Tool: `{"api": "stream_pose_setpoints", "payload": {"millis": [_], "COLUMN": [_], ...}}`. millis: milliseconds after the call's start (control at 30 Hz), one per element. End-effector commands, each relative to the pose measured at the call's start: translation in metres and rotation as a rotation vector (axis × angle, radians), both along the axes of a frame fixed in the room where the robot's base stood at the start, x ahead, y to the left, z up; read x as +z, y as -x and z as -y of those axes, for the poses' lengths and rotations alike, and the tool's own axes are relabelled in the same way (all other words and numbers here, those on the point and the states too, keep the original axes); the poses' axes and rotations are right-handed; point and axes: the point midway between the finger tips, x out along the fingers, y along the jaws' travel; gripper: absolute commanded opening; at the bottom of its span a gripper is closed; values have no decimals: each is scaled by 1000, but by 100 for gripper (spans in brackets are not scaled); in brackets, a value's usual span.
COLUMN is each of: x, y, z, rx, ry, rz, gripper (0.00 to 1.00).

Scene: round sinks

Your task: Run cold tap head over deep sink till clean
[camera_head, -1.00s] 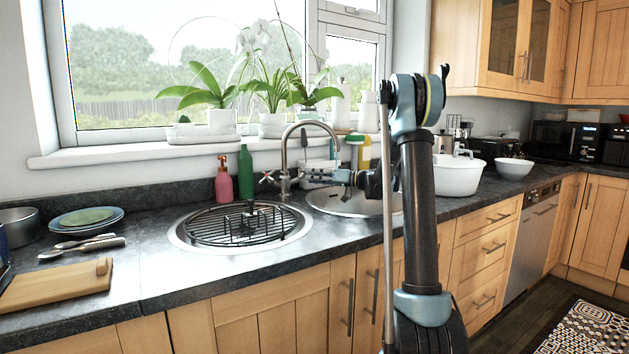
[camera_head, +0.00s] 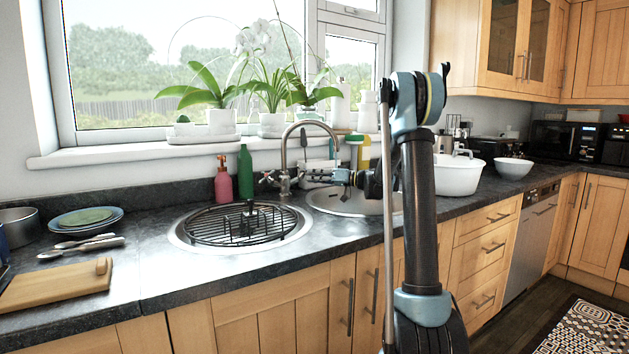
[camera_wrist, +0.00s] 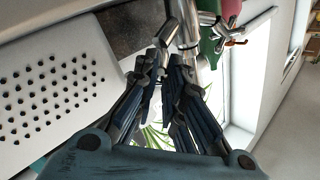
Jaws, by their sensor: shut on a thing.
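A chrome tap (camera_head: 285,160) with a tall curved spout stands at the back of the counter between two round sinks. Its spout ends over the right sink (camera_head: 322,207). The left cross-shaped tap handle (camera_head: 267,178) is free and also shows in the wrist view (camera_wrist: 231,32). My gripper (camera_head: 306,174) is at the right side of the tap, shut on the right tap handle, which the fingers mostly hide. In the wrist view my gripper (camera_wrist: 178,58) has its fingers against chrome parts beside the tap body (camera_wrist: 188,35). Running water cannot be made out.
The left sink (camera_head: 178,240) holds a black wire rack (camera_head: 240,226). A pink bottle (camera_head: 223,182) and green bottle (camera_head: 245,172) stand behind it. A white tub (camera_head: 458,177) is to the right. Plates (camera_head: 85,220) and a wooden board (camera_head: 55,287) lie left.

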Motion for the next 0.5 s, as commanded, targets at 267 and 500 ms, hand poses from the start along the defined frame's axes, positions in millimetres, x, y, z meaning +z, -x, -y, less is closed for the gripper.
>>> {"api": "stream_pose_setpoints", "payload": {"millis": [267,500], "x": [2,5], "y": [5,11], "z": [-2,-6], "rx": [-80,-222], "ry": [5,12], "rz": [-59,-165], "gripper": [0,0]}}
